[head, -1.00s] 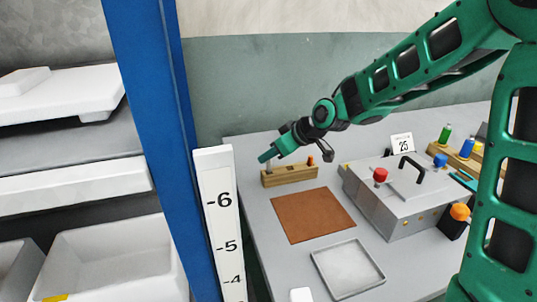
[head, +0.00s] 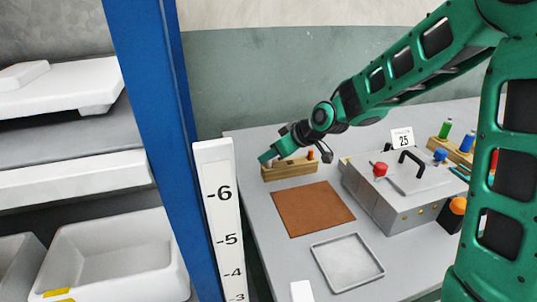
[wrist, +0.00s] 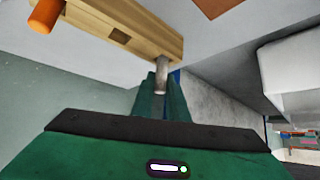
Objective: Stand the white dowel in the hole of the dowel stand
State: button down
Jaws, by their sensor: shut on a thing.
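The dowel stand (head: 291,172) is a long wooden block on the grey table; it also shows in the wrist view (wrist: 125,28), with a dark square hole (wrist: 118,36) in its face. My gripper (head: 266,157) is at the stand's left end. In the wrist view my gripper (wrist: 160,100) is shut on the white dowel (wrist: 161,78), which looks pale grey there. The dowel's free end overlaps the end of the block in that view; I cannot tell whether it touches or enters it. The dowel cannot be made out in the head view.
An orange peg (head: 310,155) stands at the stand's right end. A brown mat (head: 313,208) and a shallow grey tray (head: 347,263) lie in front. A grey press box (head: 400,195) is to the right. A blue post (head: 155,130) and a white scale (head: 218,190) are at left.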

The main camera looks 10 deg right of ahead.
jog(key=shift+f, duration=0.55)
jog(key=c, duration=1.7)
grip_release()
jog(key=shift+o, duration=0.2)
jog(key=v, duration=1)
jog(key=shift+d+r, duration=0.2)
jog(key=shift+s, duration=0.2)
